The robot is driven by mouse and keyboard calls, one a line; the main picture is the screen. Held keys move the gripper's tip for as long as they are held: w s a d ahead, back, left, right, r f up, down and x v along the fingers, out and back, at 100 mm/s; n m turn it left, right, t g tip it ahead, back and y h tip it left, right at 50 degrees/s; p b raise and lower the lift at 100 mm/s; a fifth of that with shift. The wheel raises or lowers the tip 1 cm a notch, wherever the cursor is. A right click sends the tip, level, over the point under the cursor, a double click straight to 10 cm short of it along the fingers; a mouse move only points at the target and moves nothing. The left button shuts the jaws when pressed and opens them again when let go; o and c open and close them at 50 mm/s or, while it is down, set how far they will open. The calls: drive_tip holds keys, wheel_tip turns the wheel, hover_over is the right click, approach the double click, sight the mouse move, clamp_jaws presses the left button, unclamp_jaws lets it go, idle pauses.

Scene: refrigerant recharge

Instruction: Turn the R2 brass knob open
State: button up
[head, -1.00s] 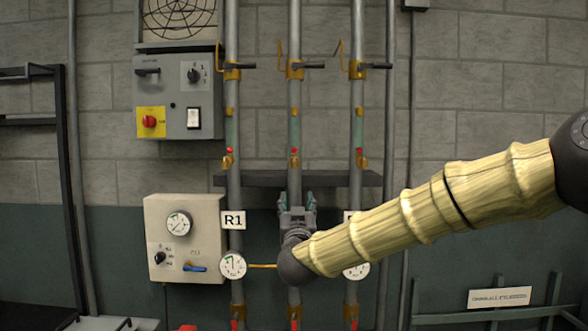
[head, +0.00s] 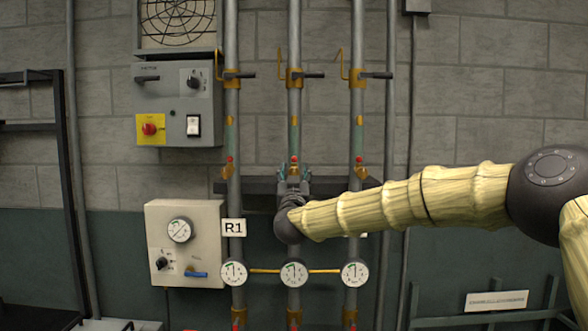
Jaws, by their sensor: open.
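Three vertical pipes stand side by side, each with a small brass knob with a red top. The left pipe's plate reads R1 (head: 233,228); the middle pipe's label is hidden behind my arm, so I take the middle knob (head: 294,168) as R2. My gripper (head: 294,175) is open, pointing up the middle pipe. Its teal fingertips show on either side of this pipe at the height of the middle knob. I cannot tell whether they touch it. The left brass knob (head: 230,169) and right brass knob (head: 358,171) stand clear of the gripper.
A dark horizontal rail (head: 345,186) crosses the pipes at gripper height. Below are three round gauges, the middle one (head: 294,273) under my wrist. A grey switch box (head: 178,100) and a pale control box (head: 185,245) are on the left. The wall right of the pipes is open.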

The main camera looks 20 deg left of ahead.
drive_tip(key=shift+w+a+r, duration=0.1)
drive_tip(key=shift+w+r, duration=0.05)
drive_tip(key=shift+w, duration=0.25)
drive_tip(key=c, duration=1)
